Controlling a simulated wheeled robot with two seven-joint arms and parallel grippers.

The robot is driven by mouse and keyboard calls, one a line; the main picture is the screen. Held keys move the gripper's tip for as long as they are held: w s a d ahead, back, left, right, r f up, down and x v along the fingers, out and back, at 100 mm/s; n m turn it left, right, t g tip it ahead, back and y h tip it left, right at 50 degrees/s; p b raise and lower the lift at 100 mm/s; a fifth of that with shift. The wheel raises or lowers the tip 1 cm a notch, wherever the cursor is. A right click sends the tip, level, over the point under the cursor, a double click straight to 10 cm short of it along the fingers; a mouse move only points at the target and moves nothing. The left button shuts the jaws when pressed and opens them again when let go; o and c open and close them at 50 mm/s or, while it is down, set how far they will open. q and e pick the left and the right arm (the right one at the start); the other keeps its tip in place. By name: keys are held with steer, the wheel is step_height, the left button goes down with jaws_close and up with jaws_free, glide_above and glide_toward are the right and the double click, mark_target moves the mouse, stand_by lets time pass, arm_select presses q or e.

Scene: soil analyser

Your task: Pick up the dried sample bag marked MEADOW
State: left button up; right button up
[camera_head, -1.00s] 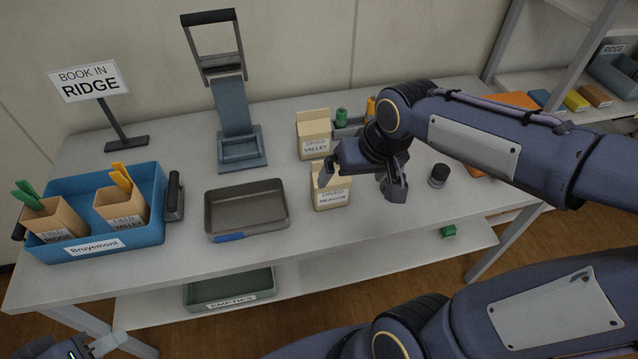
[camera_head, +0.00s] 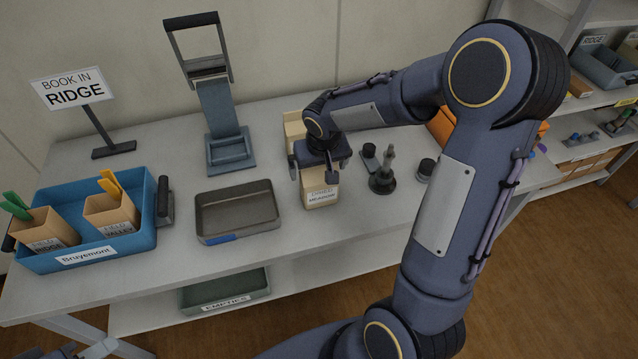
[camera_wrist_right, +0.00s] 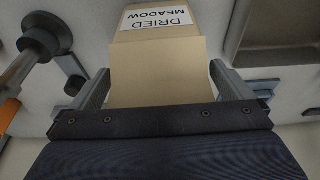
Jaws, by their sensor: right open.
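The tan dried sample bag marked MEADOW (camera_head: 321,196) stands upright on the table, right of the grey tray. My right gripper (camera_head: 313,172) is over it, pointing down, with one finger on each side of its upper part. In the right wrist view the bag (camera_wrist_right: 158,70) sits between the two open fingers (camera_wrist_right: 162,88), with a narrow gap at each side. Its label reads DRIED MEADOW. A part of what looks like my left gripper (camera_head: 95,350) shows at the bottom left edge; its jaws cannot be made out.
Another tan bag (camera_head: 293,128) stands behind, partly hidden by my right arm. A dark handled tool (camera_head: 384,175) and a small black-topped jar (camera_head: 425,170) stand to the right. The grey tray (camera_head: 237,236) is empty. A blue crate (camera_head: 150,232) holds two field bags.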

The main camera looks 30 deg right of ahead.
steer(key=shift+f, duration=0.25)
steer(key=c, duration=1.5)
steer(key=shift+r, duration=0.15)
steer(key=shift+c, duration=0.2)
